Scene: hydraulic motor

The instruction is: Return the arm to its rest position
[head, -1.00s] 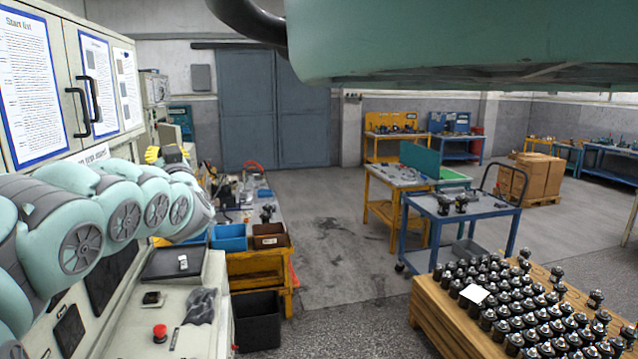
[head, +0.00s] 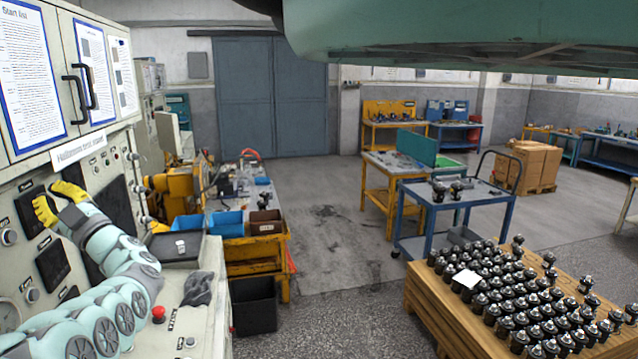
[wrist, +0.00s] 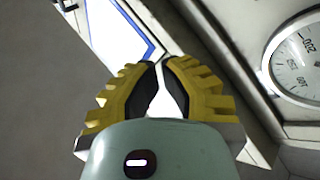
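My gripper (head: 46,196) has yellow, ridged fingers and is at the left in the head view, in front of the control cabinet. My pale green arm runs from the lower left up to it. In the wrist view my gripper (wrist: 158,66) shows both fingers with dark inner pads. A narrow gap lies between the tips and nothing is held there. The fingers point toward a blue-edged white sheet (wrist: 125,30), with a round gauge (wrist: 297,68) at the right.
The control cabinet (head: 112,160) with its panels stands close at the left. A red button (head: 158,314) is on its desk. The floor between (head: 345,270) is clear.

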